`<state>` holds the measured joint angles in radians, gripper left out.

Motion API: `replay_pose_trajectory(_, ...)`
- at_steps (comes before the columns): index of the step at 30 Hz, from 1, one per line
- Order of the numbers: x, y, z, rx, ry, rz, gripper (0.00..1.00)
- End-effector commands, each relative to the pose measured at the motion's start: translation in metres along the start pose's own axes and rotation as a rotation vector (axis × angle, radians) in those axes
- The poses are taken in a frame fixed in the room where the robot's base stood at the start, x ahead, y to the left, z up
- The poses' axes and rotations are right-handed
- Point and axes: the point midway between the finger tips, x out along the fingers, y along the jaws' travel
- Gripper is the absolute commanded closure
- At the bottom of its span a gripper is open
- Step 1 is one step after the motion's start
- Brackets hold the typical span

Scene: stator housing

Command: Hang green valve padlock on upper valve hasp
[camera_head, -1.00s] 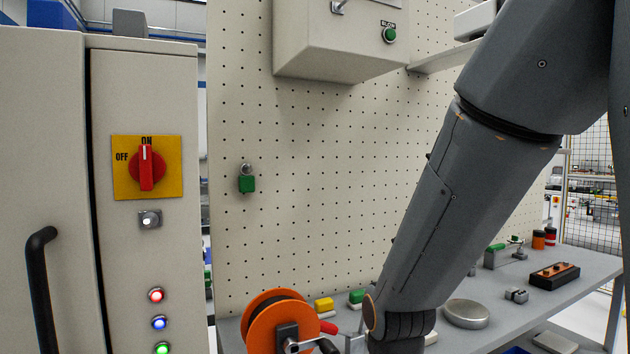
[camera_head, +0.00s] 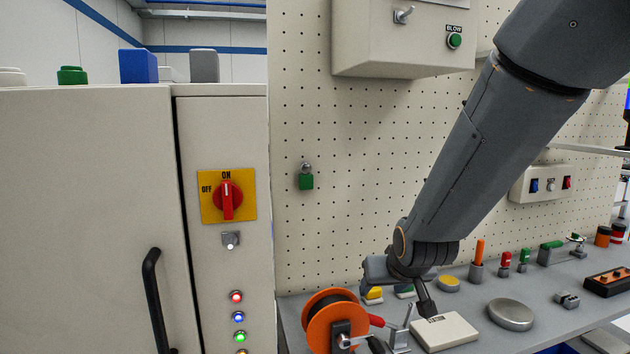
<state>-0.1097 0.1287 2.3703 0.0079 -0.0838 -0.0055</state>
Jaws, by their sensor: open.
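A green padlock (camera_head: 306,182) hangs on a small round grey peg (camera_head: 306,167) on the perforated board, right of the cabinet. Its green body is upright and nothing touches it. My gripper (camera_head: 425,299) is low over the bench, right of and below the padlock and well apart from it. It is open and looks empty; one dark finger shows clearly and the rest is partly hidden by my wrist. I cannot make out the upper valve hasp in this view.
The cabinet (camera_head: 100,220) with a red rotary switch (camera_head: 227,199) stands at left. A control box (camera_head: 400,45) juts from the board above. An orange reel (camera_head: 322,330), a white block (camera_head: 445,332) and a round metal disc (camera_head: 511,314) crowd the bench.

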Motion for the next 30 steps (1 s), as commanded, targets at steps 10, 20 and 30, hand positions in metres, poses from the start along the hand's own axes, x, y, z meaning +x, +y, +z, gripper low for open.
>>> replay_pose_trajectory(10,0.007,-0.094,-0.201,-0.068,0.593,-0.11,0.45)
replay_pose_trajectory(20,-0.015,-0.136,-0.27,-0.074,0.843,-0.162,0.45)
replay_pose_trajectory(30,0.011,-0.143,-0.301,-0.074,0.843,-0.162,0.45)
